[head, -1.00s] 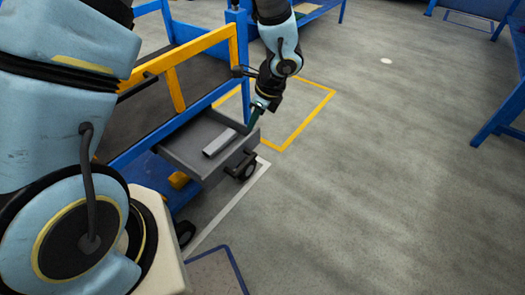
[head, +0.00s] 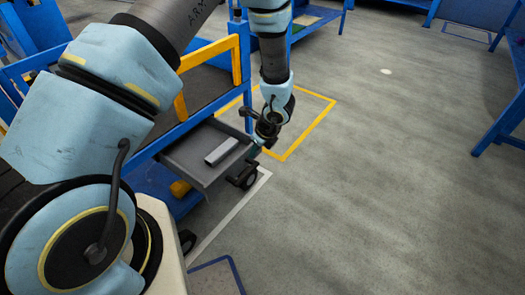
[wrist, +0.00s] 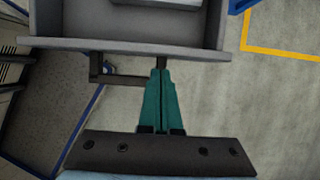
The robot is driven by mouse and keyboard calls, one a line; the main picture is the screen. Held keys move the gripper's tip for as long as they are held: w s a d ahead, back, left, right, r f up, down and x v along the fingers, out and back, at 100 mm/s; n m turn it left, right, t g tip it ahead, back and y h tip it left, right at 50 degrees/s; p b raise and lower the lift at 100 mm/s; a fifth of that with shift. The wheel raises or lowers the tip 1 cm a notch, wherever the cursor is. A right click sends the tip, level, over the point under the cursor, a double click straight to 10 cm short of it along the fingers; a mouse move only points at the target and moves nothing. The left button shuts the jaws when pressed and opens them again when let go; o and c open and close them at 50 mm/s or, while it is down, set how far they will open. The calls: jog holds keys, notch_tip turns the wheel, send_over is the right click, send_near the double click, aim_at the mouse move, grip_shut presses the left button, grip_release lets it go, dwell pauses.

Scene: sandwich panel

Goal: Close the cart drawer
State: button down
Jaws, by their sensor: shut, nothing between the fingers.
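The grey cart drawer (head: 186,157) is pulled out from the blue cart (head: 175,130) in the head view. A light grey block (head: 221,151) lies in it. In the wrist view the drawer front (wrist: 200,49) runs across the top, with a dark bar handle (wrist: 122,81) on its outer face. My gripper (wrist: 161,72) is shut and empty. Its teal fingers point at the drawer front, with the tips at the right end of the handle. I cannot tell whether they touch it. In the head view my gripper (head: 253,151) is outside the drawer's front, partly hidden by my wrist.
A yellow rail (head: 208,56) runs along the cart above the drawer. A yellow floor outline (head: 313,128) lies beyond my gripper. The floor to the right is clear up to a blue bench (head: 500,110).

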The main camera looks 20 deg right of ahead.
jog(key=shift+w+a, duration=0.25)
jog(key=shift+w, duration=0.2)
jog(key=shift+w, duration=0.1)
jog(key=w+a+p, duration=0.1)
jog(key=w+a, duration=0.2)
jog(key=w, duration=0.2)
jog(key=w+a+p, duration=0.1)
jog(key=w+a, duration=0.1)
jog(key=w, duration=0.3)
jog(key=w+a+p, duration=0.1)
jog(key=w+a, duration=0.2)
jog(key=w, duration=0.2)
jog(key=shift+w+a+r, duration=0.1)
jog(key=shift+w+a, duration=0.05)
jog(key=shift+a, duration=0.15)
jog(key=shift+w+a, duration=0.3)
jog(key=shift+w, duration=0.25)
